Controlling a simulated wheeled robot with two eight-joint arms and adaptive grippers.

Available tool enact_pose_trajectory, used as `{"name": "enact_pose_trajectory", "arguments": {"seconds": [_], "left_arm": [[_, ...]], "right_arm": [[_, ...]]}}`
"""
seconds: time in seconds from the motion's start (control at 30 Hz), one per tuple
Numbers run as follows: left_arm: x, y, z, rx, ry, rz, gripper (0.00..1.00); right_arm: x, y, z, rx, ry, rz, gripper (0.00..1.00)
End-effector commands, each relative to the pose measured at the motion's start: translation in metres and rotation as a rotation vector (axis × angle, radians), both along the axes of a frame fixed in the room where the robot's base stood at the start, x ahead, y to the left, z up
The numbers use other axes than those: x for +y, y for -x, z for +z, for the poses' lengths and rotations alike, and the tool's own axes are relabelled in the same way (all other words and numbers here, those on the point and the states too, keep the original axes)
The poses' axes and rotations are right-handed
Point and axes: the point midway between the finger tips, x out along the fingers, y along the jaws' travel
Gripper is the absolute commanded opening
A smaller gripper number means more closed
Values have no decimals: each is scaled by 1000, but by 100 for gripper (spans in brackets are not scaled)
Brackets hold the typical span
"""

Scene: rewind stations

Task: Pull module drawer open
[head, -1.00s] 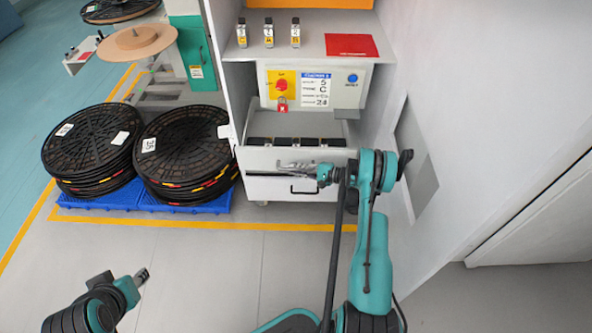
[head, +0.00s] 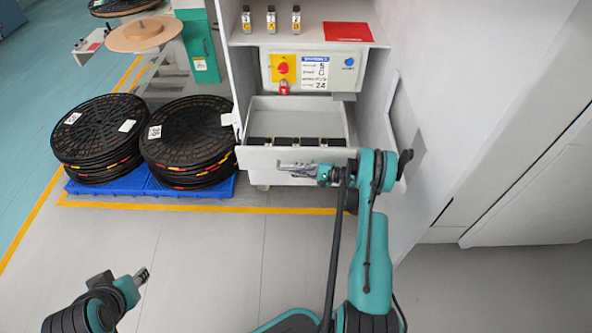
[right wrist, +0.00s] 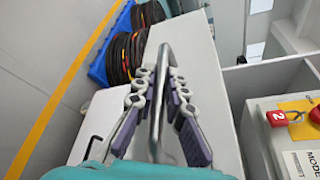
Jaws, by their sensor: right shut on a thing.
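The module drawer (head: 255,158) is a white drawer low in the white cabinet. It stands well out, and its inside shows, with a row of several dark modules (head: 295,142) near the front. My right gripper (head: 290,167) is at the drawer front, shut on the drawer handle. In the right wrist view, the metal handle bar (right wrist: 163,80) runs between the purple-padded fingers of the right gripper (right wrist: 166,85). My left gripper (head: 142,276) is low at the left over bare floor, away from the drawer; its finger gap is unclear.
Black reels (head: 97,130) are stacked on blue pallets (head: 105,185) left of the drawer. Above it are a control panel (head: 315,72) with a red padlock, a red card (head: 347,32) and small labelled modules on a shelf. A wall stands close on the right. The floor in front is clear.

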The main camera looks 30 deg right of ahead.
Motion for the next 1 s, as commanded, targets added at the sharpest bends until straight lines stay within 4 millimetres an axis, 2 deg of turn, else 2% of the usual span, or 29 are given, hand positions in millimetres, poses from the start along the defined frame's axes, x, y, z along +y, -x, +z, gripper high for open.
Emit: {"name": "enact_pose_trajectory", "arguments": {"seconds": [0.13,0.17,0.2,0.23,0.57,1.0], "left_arm": [[0,0,0,0,0,0,36],[0,0,0,0,0,0,36],[0,0,0,0,0,0,36],[0,0,0,0,0,0,36],[0,0,0,0,0,0,36],[0,0,0,0,0,0,36]], "right_arm": [[-1,0,1,-2,-2,-2,0],[-1,0,1,-2,-2,-2,19],[-1,0,1,-2,-2,-2,30],[-1,0,1,-2,-2,-2,32],[-3,2,1,-1,-1,-2,32],[-43,51,15,0,-1,-3,32]]}}
